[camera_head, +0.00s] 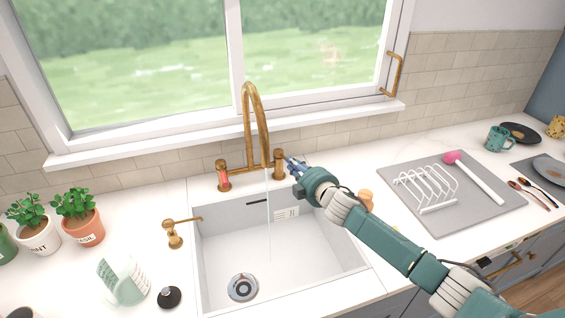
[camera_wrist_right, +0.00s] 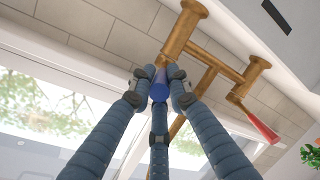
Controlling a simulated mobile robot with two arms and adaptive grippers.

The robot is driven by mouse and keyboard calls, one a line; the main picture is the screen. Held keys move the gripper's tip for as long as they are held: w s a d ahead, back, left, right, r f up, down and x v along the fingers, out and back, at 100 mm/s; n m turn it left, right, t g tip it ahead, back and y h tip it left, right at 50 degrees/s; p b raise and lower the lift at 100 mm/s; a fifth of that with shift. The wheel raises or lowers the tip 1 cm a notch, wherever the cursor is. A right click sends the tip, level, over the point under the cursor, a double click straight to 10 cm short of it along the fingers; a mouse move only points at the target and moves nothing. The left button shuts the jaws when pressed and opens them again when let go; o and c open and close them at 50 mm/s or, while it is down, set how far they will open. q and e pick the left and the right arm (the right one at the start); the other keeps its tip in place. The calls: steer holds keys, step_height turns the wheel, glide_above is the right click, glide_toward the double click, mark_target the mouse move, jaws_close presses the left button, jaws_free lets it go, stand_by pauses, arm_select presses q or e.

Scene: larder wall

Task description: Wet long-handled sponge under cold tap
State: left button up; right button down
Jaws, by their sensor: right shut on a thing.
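The long-handled sponge (camera_head: 478,180), with a pink head and white handle, lies on the grey drying mat (camera_head: 435,222) at the right. The brass tap (camera_head: 256,120) stands behind the white sink (camera_head: 225,240), and a thin stream of water (camera_head: 268,215) falls from its spout into the basin. My right gripper (camera_head: 291,163) is at the tap's right-hand side. In the right wrist view, its three fingers are closed around the blue cold lever (camera_wrist_right: 159,87). The red hot lever (camera_head: 222,175) is on the tap's left side. My left gripper is not in view.
A white rack (camera_head: 425,188) shares the mat with the sponge. A teal mug (camera_head: 497,138) is at the far right. The basin is empty.

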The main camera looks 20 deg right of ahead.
steer(key=shift+s+f, duration=0.1)
steer(key=shift+f, duration=0.25)
steer(key=c, duration=1.9)
jaws_free()
steer(key=shift+o, duration=0.9)
steer(key=shift+d+r, duration=0.1)
steer(key=v, duration=1.2)
